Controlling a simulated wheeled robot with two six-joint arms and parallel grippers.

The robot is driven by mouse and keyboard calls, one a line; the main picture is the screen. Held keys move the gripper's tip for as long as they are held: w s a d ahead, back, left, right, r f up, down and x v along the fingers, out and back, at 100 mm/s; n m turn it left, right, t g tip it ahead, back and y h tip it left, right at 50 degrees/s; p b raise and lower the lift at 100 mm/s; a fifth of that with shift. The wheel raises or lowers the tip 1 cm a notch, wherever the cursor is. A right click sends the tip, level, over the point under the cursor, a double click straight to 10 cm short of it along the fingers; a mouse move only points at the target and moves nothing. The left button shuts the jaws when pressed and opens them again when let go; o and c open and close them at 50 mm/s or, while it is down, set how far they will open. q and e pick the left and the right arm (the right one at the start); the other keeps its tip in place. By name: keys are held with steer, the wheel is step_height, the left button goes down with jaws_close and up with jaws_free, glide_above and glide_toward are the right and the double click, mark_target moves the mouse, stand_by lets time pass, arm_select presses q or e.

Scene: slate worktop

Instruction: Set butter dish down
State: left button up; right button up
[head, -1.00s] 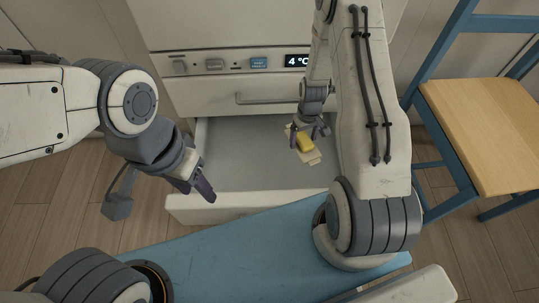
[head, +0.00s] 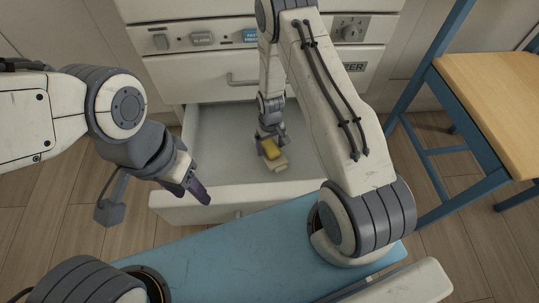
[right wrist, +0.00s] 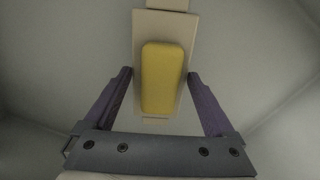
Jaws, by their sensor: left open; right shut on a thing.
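The butter dish (head: 279,166) is a pale cream dish with a yellow block of butter (head: 270,150) on top. My right gripper (head: 271,143) is shut on it, inside the open drawer (head: 222,160). In the right wrist view the dish (right wrist: 163,123) sits between the two purple fingers, with the butter (right wrist: 162,78) facing the camera. I cannot tell whether the dish touches the drawer floor. My left gripper (head: 199,191) is open and empty, over the drawer's front left part.
The drawer is pulled out from a white appliance (head: 300,70) with a control panel and looks otherwise empty. Its floor is clear left of the dish. A blue chair (head: 468,150) with a wooden seat stands at the right.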

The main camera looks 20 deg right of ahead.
mark_target(270, 152)
step_height(270, 152, down, 4)
steer(key=b, duration=0.3)
steer(key=shift+a+f, duration=0.1)
steer(key=o, duration=1.5)
